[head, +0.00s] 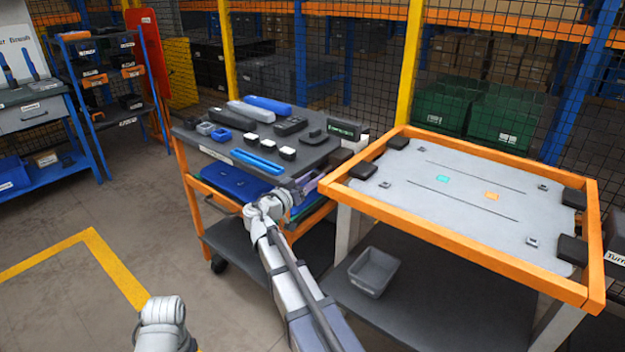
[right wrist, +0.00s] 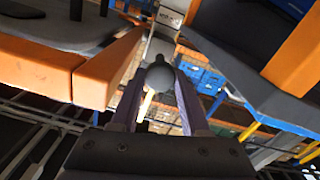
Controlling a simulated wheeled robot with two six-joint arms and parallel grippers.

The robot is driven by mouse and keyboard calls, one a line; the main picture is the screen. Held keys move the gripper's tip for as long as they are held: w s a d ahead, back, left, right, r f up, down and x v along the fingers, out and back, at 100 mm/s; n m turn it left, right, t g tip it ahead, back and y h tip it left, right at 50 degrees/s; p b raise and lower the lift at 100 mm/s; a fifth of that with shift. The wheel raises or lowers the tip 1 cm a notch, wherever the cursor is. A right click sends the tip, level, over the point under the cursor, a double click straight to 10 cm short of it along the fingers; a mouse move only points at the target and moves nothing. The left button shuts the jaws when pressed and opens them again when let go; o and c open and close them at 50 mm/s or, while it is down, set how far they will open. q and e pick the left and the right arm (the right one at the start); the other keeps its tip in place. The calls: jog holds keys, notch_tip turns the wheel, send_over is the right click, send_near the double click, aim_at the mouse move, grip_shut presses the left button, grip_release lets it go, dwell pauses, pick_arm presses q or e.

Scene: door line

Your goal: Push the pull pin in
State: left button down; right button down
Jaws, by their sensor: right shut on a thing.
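The pull pin's dark round knob (right wrist: 159,77) shows in the right wrist view between the two purple fingers of my right gripper (right wrist: 158,100). The gripper is shut on the knob. A pale grey fitting (right wrist: 160,45) is just beyond the knob; how deep the pin sits in it cannot be told. In the head view my right gripper (head: 308,186) is in the gap between the tool cart and the orange-framed table, and the pin cannot be made out there. Only a pale part of my left arm shows at the bottom left; its gripper is out of view.
The dark-topped cart (head: 203,148) with several blocks and blue trays stands left of the gripper. The orange-framed table (head: 440,233) is close on the right, with a grey bin (head: 373,271) on its lower shelf. Open floor (head: 70,290) lies at the left.

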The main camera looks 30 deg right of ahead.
aim_at(320, 173)
jog(key=x, duration=0.3)
jog(key=shift+w+d, duration=0.1)
jog(key=shift+w, duration=0.05)
jog(key=shift+r, duration=0.1)
jog(key=c, duration=0.7)
grip_release()
jog(key=shift+d, duration=0.1)
jog(key=shift+o, duration=0.2)
jog(key=v, duration=0.8)
